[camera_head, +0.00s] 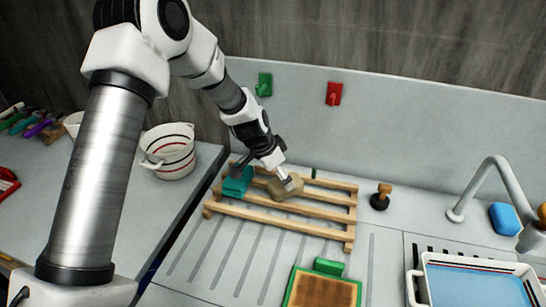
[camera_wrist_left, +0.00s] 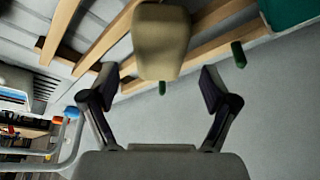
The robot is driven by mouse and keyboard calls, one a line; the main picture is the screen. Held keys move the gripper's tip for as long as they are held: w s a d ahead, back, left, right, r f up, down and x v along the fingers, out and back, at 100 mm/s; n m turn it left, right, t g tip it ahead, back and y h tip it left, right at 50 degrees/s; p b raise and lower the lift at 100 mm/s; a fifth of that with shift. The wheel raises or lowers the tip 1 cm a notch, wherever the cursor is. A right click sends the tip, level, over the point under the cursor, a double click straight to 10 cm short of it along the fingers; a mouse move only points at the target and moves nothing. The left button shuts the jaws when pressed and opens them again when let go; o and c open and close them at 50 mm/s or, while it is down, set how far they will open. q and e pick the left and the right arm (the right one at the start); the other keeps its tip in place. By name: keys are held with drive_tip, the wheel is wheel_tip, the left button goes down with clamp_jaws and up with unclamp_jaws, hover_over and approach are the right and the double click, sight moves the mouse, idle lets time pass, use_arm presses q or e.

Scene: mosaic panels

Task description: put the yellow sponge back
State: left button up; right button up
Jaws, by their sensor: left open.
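The yellow sponge (camera_head: 278,190) looks dull tan and lies on the slatted wooden rack (camera_head: 352,216), right of a teal-green block (camera_head: 238,182). My left gripper (camera_head: 288,181) is at the sponge and hides part of it. In the left wrist view the sponge (camera_wrist_left: 160,42) sits at top centre, just beyond the open fingertips of my left gripper (camera_wrist_left: 156,77). A gap shows between the sponge and each finger. Whether the sponge touches the gripper in depth I cannot tell. My right gripper is not in view.
A green-framed brown panel (camera_head: 322,291) lies in front of the rack. A black stamp-like tool with a wooden knob (camera_head: 381,196) stands to its right. A white basin of blue water (camera_head: 472,284), a tap (camera_head: 490,170) and a blue sponge (camera_head: 504,218) are at right. A white bucket (camera_head: 170,155) stands left.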

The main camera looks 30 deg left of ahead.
use_arm(q)
drive_tip(key=v, duration=0.8)
drive_tip(key=shift+s, duration=0.15)
